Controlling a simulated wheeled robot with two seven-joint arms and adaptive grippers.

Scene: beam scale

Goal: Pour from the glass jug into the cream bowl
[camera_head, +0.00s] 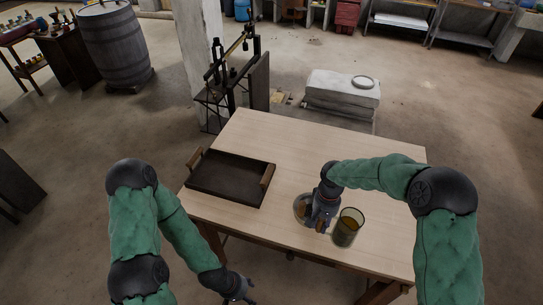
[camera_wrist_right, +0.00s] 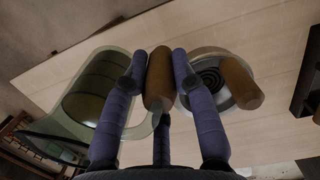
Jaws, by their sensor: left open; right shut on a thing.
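The glass jug (camera_head: 348,228) is near the table's front edge, with amber-brown liquid showing inside. In the right wrist view its glass body (camera_wrist_right: 92,95) lies left of my fingers. My right gripper (camera_head: 318,222) is shut on the jug's brown grip (camera_wrist_right: 158,80). I cannot tell whether the jug touches the table. A round, shallow, greyish bowl-like vessel (camera_head: 301,203) is just left of the jug, partly behind my gripper. The right wrist view shows rings inside it (camera_wrist_right: 212,78) and a brown handle; its cream colour is unclear. My left gripper (camera_head: 243,298) is open and empty, below the table's front edge.
A dark tray (camera_head: 225,182) with wooden handles is on the left of the table (camera_head: 300,145). The table's back and middle are clear. Behind it stand a beam scale (camera_head: 232,65) and a pale stone block (camera_head: 340,95) bearing a white round dish (camera_head: 362,82).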

